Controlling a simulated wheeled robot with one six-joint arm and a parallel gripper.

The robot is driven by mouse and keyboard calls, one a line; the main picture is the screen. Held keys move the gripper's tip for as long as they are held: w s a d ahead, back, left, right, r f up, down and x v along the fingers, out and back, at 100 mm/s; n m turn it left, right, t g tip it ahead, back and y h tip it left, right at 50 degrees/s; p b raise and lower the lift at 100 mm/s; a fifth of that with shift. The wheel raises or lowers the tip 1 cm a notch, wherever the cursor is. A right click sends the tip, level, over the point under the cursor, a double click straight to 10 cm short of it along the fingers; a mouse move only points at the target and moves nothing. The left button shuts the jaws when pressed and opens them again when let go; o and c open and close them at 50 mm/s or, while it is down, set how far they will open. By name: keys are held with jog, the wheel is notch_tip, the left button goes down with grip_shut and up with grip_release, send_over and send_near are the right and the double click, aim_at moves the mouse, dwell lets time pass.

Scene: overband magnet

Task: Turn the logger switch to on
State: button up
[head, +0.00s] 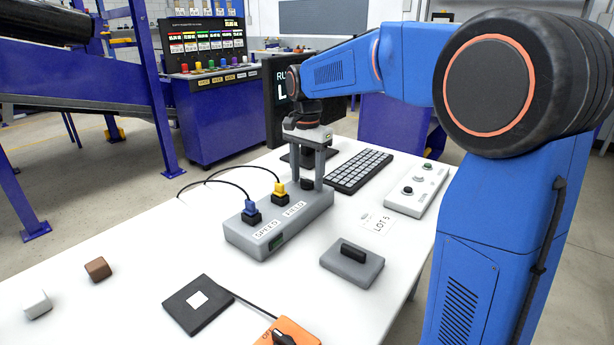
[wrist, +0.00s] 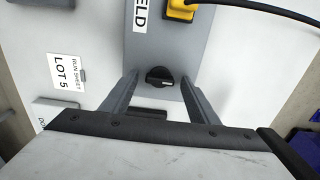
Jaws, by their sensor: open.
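A black rotary knob (wrist: 158,76) with a white pointer mark sits at the end of a grey box (head: 262,238) labelled SPEED and FIELD. No logger label is legible on it. My gripper (head: 307,181) points down over that end of the box. Its two fingers are apart, one on each side of the knob, with gaps visible in the wrist view (wrist: 160,84). The knob's pointer mark faces right in that view. An orange box (head: 288,335) with a black knob is cut off at the head view's bottom edge; its label is only partly readable.
Blue and yellow plugs (head: 279,191) with black cables stand on the grey box. A keyboard (head: 359,170), a button panel (head: 417,190), a grey handled block (head: 352,264) and a black pad (head: 197,304) lie on the white table. The table's left front is mostly clear.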

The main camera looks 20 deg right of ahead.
jog(key=c, duration=1.1)
jog(key=shift+o, duration=0.2)
